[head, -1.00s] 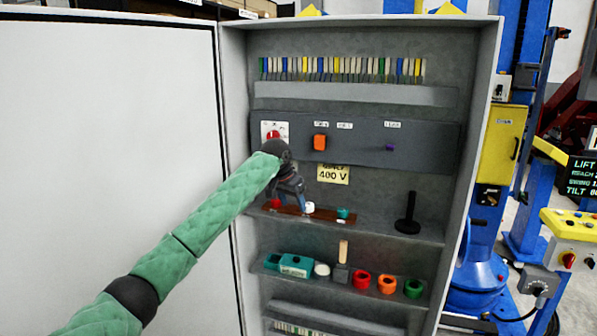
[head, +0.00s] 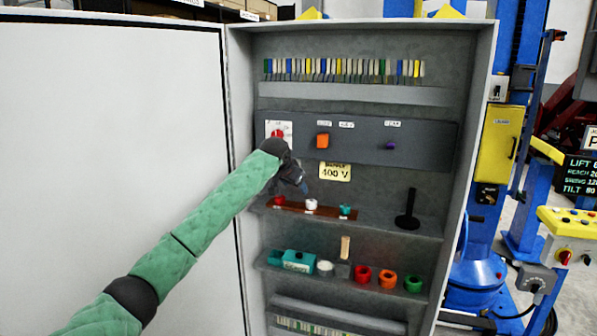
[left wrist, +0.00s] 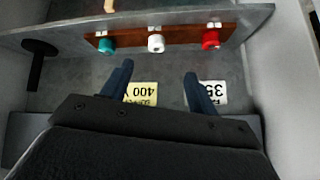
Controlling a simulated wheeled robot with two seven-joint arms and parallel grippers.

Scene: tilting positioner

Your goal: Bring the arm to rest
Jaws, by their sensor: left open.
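My left arm (head: 190,240), in a green quilted sleeve, reaches from the lower left of the head view into the open grey cabinet (head: 237,190). My left gripper (head: 302,186) is in front of the cabinet's back, below the red knob (head: 278,136) and above the upper shelf. In the left wrist view its two dark blue fingers (left wrist: 160,78) stand well apart with nothing between them. The 400 V label (left wrist: 142,93) shows behind one finger. My right gripper is in neither view.
A brown strip (head: 292,206) with red, white and teal (head: 346,211) pieces lies on the upper shelf. A black stand (head: 407,212) is to its right. The lower shelf holds a teal block (head: 298,261) and several coloured rings. The cabinet door (head: 120,150) stands open at left.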

